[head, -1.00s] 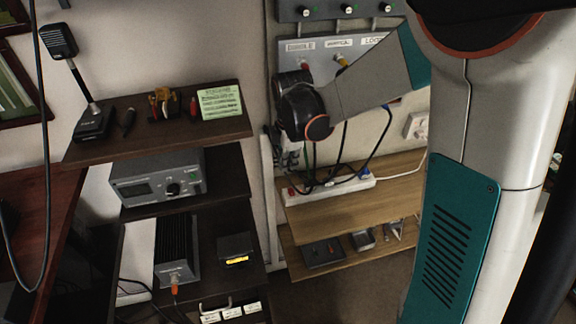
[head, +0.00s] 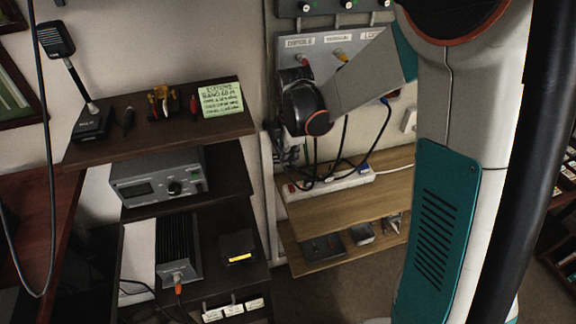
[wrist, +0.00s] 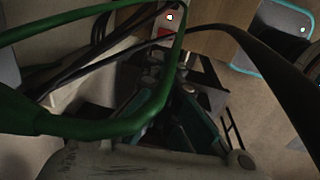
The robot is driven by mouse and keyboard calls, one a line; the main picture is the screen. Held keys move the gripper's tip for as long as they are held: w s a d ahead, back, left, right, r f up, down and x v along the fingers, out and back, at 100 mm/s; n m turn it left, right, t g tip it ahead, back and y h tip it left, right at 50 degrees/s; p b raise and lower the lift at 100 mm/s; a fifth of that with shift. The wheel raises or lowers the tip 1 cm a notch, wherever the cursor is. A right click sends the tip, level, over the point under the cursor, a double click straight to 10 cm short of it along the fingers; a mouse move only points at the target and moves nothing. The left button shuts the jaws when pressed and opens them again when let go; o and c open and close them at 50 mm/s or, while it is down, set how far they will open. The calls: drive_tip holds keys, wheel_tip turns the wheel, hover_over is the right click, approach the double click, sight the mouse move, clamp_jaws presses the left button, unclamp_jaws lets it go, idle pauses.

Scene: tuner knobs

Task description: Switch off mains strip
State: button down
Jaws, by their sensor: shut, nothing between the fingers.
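The white mains strip (head: 330,184) lies on the upper wooden shelf, with a red switch (head: 291,188) at its left end and plugs along it. In the wrist view a pale piece with a red patch (wrist: 168,18) shows at the top, probably the strip's switch end. My gripper (wrist: 188,92) is in the wrist view, shut and empty, below that red patch and apart from it in the picture. A thick green cable and dark cables cross in front of it. In the head view my wrist is above the strip's left end; the fingers cannot be made out.
Black cables (head: 345,150) hang from the wall panel (head: 320,48) to the strip. A lower wooden shelf (head: 335,262) holds small boxes. The dark rack on the left carries a radio (head: 158,178) and a desk microphone (head: 90,120). Floor shows below the shelves.

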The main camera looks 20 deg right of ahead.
sight(287, 188)
drive_tip(key=f+b, duration=0.1)
drive_tip(key=f, duration=0.3)
drive_tip(key=w+f+b, duration=0.1)
drive_tip(key=f, duration=0.3)
drive_tip(key=f+b, duration=0.2)
drive_tip(key=f, duration=0.2)
drive_tip(key=shift+w+f, duration=0.25)
drive_tip(key=shift+f, duration=0.05)
drive_tip(key=shift+f, duration=0.1)
